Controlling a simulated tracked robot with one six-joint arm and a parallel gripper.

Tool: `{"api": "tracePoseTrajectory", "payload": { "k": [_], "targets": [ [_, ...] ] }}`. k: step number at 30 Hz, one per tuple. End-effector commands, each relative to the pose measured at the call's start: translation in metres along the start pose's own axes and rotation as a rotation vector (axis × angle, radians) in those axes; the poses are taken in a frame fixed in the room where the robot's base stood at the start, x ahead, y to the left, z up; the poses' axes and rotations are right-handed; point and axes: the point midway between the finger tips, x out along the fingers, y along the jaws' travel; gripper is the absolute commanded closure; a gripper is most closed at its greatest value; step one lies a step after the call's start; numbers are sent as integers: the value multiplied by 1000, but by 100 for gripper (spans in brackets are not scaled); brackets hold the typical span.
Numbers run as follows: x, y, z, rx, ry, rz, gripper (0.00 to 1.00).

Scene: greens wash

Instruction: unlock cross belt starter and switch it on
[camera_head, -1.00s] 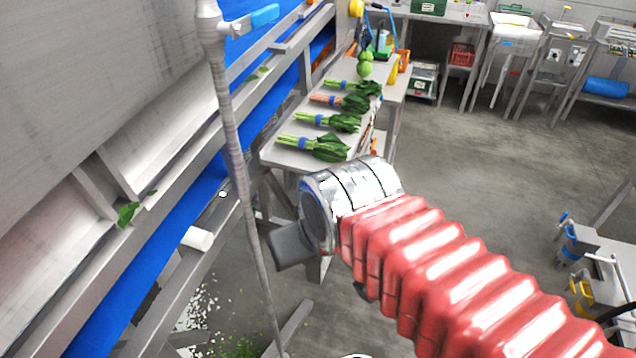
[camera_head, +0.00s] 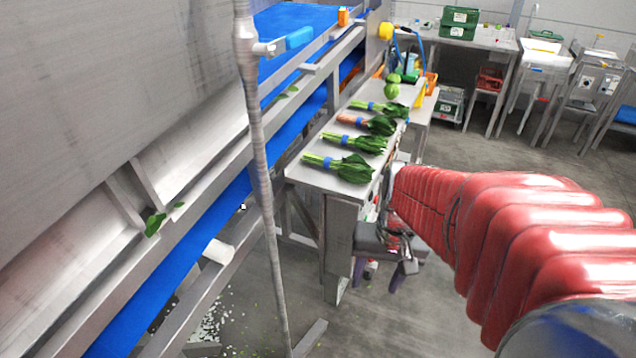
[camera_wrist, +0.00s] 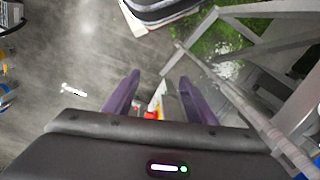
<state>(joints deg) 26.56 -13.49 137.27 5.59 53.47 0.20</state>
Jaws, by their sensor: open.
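My gripper (camera_head: 380,278) hangs beside the end of the greens table, fingers pointing down, open, and with nothing seen held. In the wrist view, its two purple fingers (camera_wrist: 160,82) stand apart. A small red and white thing (camera_wrist: 151,113) shows beyond and between them, partly hidden by the gripper body. I cannot tell whether it is the cross belt starter. No starter, lock or key can be made out clearly in either view. The blue belt (camera_head: 190,258) runs along the steel machine at the left.
A steel table (camera_head: 318,183) holds several bunches of greens tied with blue bands. A thin upright pole (camera_head: 262,170) stands in front of the belt. Open grey floor (camera_head: 480,145) lies between. Scraps litter the floor (camera_wrist: 228,38) below.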

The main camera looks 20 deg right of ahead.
Motion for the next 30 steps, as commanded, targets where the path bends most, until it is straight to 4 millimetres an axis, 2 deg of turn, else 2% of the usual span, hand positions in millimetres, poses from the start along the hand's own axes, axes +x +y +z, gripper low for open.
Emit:
{"api": "tracePoseTrajectory", "payload": {
  "k": [12,30],
  "targets": [
    [50,40,-13,305,-220,-100,49],
    [118,84,-26,768,-517,-346,49]
  ]
}}
